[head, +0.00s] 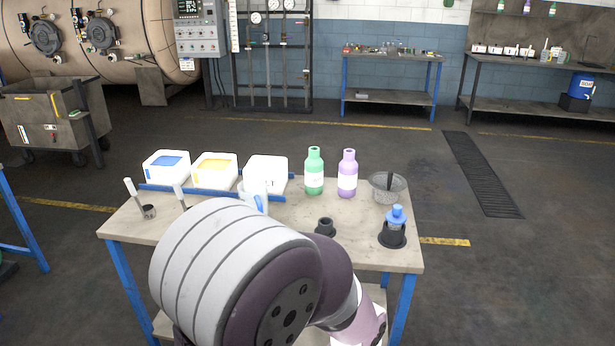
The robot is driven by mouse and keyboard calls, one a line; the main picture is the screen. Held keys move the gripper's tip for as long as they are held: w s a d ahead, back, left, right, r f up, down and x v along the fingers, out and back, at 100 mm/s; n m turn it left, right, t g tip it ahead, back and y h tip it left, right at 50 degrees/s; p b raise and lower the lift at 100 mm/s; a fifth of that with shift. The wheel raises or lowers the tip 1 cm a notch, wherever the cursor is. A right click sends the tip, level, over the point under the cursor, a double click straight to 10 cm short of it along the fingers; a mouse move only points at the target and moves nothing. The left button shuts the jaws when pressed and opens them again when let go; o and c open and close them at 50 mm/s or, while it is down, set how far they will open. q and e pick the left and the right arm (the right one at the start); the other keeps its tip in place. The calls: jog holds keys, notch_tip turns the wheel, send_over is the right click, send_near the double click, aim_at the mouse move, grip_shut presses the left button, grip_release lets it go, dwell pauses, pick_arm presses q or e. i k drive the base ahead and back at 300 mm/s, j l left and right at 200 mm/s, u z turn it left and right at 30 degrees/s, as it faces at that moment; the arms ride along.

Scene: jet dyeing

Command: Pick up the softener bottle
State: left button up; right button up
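A green bottle (314,172) and a purple bottle (347,174) stand upright side by side at the back of the work table (150,228), right of its middle. Each has a pale label, too small to read, so I cannot tell which one is the softener. One of my arms fills the lower middle of the head view and hides the front of the table. Neither of my grippers is in view.
White tubs (166,168) stand in a row behind a blue rail at the back left. A white jug (252,196) is partly behind my arm. A grey strainer cup (386,190), a blue-topped item in a black holder (392,236) and a small black cup (325,227) stand around the bottles.

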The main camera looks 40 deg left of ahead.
aim_at(347, 178)
jog(key=u, duration=1.1)
jog(key=i+j, duration=0.75)
jog(key=i, duration=0.15)
jog(key=i+j, duration=0.75)
jog(key=i+u, duration=0.05)
jog(key=i, duration=0.05)
